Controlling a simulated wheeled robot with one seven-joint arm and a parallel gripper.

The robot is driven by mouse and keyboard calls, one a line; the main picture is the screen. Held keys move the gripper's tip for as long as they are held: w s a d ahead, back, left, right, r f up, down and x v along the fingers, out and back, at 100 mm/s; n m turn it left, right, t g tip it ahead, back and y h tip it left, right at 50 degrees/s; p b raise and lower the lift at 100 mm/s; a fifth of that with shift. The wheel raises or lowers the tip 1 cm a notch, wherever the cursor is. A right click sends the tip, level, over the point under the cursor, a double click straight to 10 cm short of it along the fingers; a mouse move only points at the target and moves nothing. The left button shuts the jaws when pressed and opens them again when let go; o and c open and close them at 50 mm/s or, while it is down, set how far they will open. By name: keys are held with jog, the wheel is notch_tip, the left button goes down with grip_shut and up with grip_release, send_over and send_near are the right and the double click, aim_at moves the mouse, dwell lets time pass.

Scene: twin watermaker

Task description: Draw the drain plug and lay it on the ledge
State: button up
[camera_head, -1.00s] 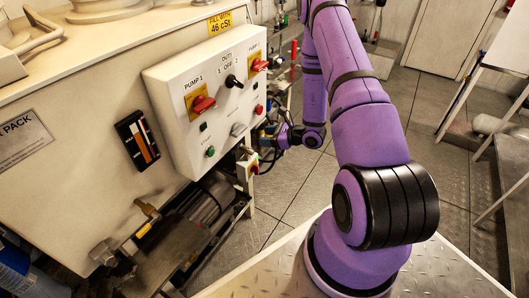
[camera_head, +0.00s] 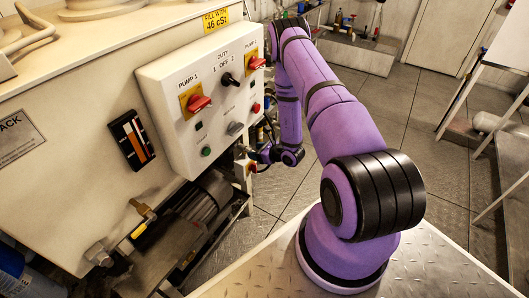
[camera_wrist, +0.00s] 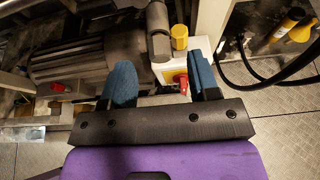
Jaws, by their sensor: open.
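My gripper shows in the wrist view (camera_wrist: 163,85) with two blue fingers spread apart and nothing between them. Beyond the fingers are a red switch knob on a yellow plate (camera_wrist: 182,84) and a yellow cap (camera_wrist: 179,37) beside a grey pipe. I cannot tell whether the yellow cap is the drain plug. In the head view my wrist is beside the cabinet's right end, below the control panel, and the fingers are not clear there. A grey fitting (camera_head: 98,254) and a brass valve (camera_head: 143,209) sit low on the cabinet. No ledge can be made out for certain.
The control panel (camera_head: 203,95) juts from the cabinet just left of my arm. A motor (camera_head: 205,203) lies low under it, and also shows in the wrist view (camera_wrist: 90,60). Black hoses (camera_wrist: 265,75) hang at the right. Open floor (camera_head: 420,130) lies to the right.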

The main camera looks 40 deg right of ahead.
aim_at(250, 149)
jog(key=shift+x, duration=1.7)
jog(key=shift+c, duration=0.2)
grip_shut()
jog(key=s+d, duration=0.2)
jog(key=s, duration=0.3)
jog(key=shift+s, duration=0.4)
jog(key=shift+w, duration=0.15)
jog(key=shift+w+a, duration=0.25)
jog(key=shift+w, duration=0.45)
jog(key=shift+w+a, duration=0.25)
jog(key=shift+w, duration=0.4)
jog(key=shift+w+a, duration=0.2)
jog(key=shift+w, duration=0.5)
